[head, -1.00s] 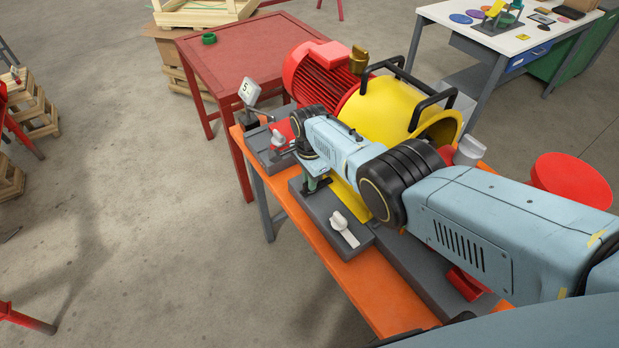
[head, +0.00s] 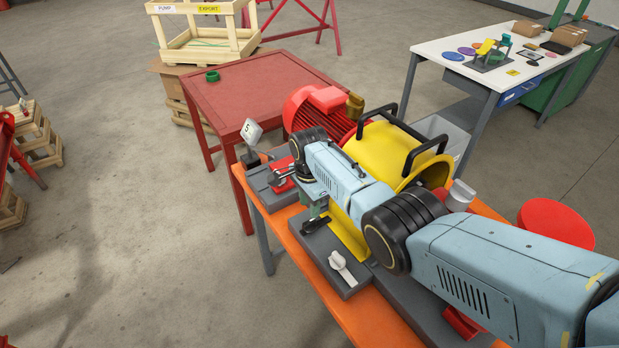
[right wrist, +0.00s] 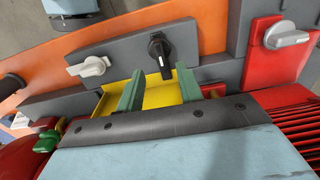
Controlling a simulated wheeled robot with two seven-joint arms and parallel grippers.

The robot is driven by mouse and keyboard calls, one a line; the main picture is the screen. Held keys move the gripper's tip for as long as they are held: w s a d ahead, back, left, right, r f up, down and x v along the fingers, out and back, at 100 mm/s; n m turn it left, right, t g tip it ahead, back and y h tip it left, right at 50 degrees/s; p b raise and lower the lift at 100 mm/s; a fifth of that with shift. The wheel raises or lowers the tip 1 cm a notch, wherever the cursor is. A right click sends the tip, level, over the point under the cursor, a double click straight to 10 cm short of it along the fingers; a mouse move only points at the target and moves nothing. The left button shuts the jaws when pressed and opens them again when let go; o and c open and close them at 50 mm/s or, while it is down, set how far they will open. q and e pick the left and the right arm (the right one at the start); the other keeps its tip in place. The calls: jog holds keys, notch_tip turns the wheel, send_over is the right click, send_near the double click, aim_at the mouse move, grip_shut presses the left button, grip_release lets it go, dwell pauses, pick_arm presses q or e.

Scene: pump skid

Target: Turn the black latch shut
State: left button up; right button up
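The black latch (right wrist: 159,52) is a black knob with a short lever, on a grey plate. In the right wrist view its lever points down toward my gripper. In the head view the latch (head: 316,222) shows just below my right gripper (head: 314,207). In the wrist view my right gripper (right wrist: 160,88) is open, with green fingers spread either side of the lever's line. The fingertips look short of the knob, and nothing is between them. My left gripper is in neither view.
A white handle (right wrist: 89,67) sits beside the latch, and another grey-white handle (right wrist: 286,38) sits on a red block. The yellow pump housing (head: 375,160) and red motor (head: 318,112) stand close behind my arm. The red table (head: 260,88) is mostly bare.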

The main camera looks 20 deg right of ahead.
aim_at(310, 221)
notch_tip(310, 221, up, 7)
dwell(0.3)
jog(key=shift+f+p, duration=0.1)
jog(key=shift+p, duration=0.2)
